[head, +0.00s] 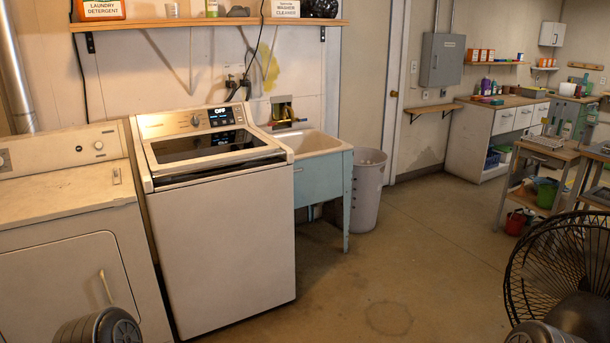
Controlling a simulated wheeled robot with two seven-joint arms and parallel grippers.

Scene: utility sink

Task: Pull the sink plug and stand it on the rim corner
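The utility sink (338,151) stands against the back wall, just right of the washing machine. It has a pale basin on a light blue stand. The taps (285,122) sit at its back, by an opening in the wall. I see only part of the basin, because the washer hides its left side. The sink plug does not show in this view. The near right rim corner of the sink looks bare. Neither of my grippers is in view. Only rounded grey parts, apparently of my arms, show at the bottom edge.
The white washing machine (225,240) blocks the sink's left side, with a dryer (60,240) further left. A grey bin (367,190) stands right of the sink. A black wire fan (550,262) is at near right. The floor (400,265) ahead is clear.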

